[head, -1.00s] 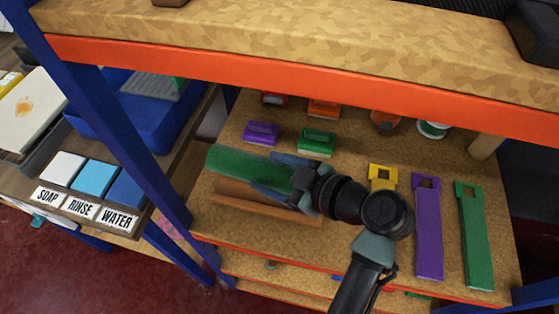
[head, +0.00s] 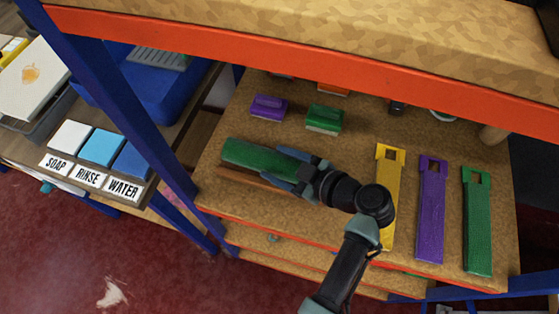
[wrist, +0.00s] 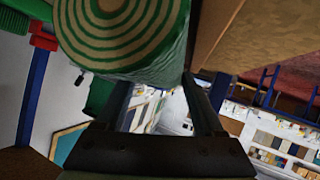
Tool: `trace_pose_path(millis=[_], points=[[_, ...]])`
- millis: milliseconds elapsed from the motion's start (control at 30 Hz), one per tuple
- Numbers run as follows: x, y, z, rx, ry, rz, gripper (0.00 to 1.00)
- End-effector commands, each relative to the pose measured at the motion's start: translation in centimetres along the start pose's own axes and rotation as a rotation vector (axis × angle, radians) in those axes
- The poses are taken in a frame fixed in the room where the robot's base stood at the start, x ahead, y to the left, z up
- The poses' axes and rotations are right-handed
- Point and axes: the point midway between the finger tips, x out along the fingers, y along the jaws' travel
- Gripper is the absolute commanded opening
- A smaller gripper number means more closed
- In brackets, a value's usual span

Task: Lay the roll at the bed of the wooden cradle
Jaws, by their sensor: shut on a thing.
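The green roll (head: 248,153) is held lengthwise at the left of the shelf in the head view. Its spiral green and cream end (wrist: 125,28) fills the top of the wrist view. My gripper (head: 287,166) is shut on the roll near its right end; its dark fingers also show in the wrist view (wrist: 163,85). The brown wooden cradle (head: 238,177) shows as a strip along the roll's near side. The roll and gripper hide most of the cradle's bed. I cannot tell whether the roll touches it.
A purple block (head: 268,107) and a green block (head: 324,119) stand behind the roll. Yellow (head: 387,170), purple (head: 431,210) and green (head: 477,220) strips lie to the right. An orange beam (head: 300,63) crosses above; a blue post (head: 120,100) stands left.

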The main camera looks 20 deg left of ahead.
Motion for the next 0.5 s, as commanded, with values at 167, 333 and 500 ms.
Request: trace_pose_path(millis=[167,333,500], points=[[0.01,-0.02,0.05,0.001,-0.001,0.000,0.79],[0.00,0.00,0.03,0.001,-0.001,0.000,1.00],[-0.04,0.01,0.01,0.001,-0.001,0.000,1.00]])
